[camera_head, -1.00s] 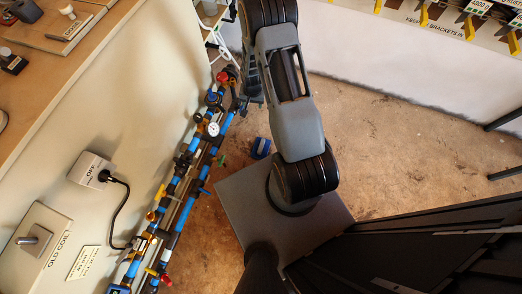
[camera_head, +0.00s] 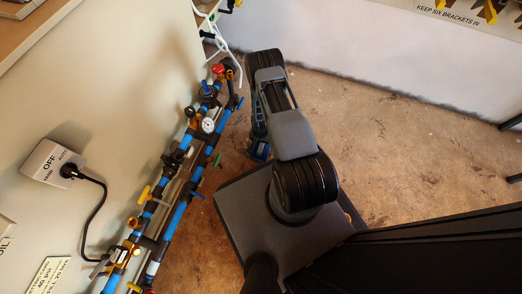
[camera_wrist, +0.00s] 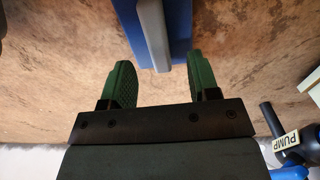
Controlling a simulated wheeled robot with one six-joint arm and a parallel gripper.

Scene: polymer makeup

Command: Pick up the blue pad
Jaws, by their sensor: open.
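The blue pad (camera_head: 262,151) lies on the brown floor, close to the pipe rack and partly covered by my arm in the head view. In the wrist view the blue pad (camera_wrist: 178,22) shows at the top edge with a grey strip along it, and part of it is cut off by the frame. My gripper (camera_wrist: 162,72) has two green ridged fingers, spread apart with nothing between them. The pad lies just beyond the fingertips, roughly in line with the gap. I cannot tell the exact height between them.
A rack of blue and black pipes (camera_head: 178,180) with valves and a gauge runs along the wall to the left. A black part labelled PUMP (camera_wrist: 285,143) shows at lower right in the wrist view. The floor (camera_head: 375,135) to the right is mostly clear.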

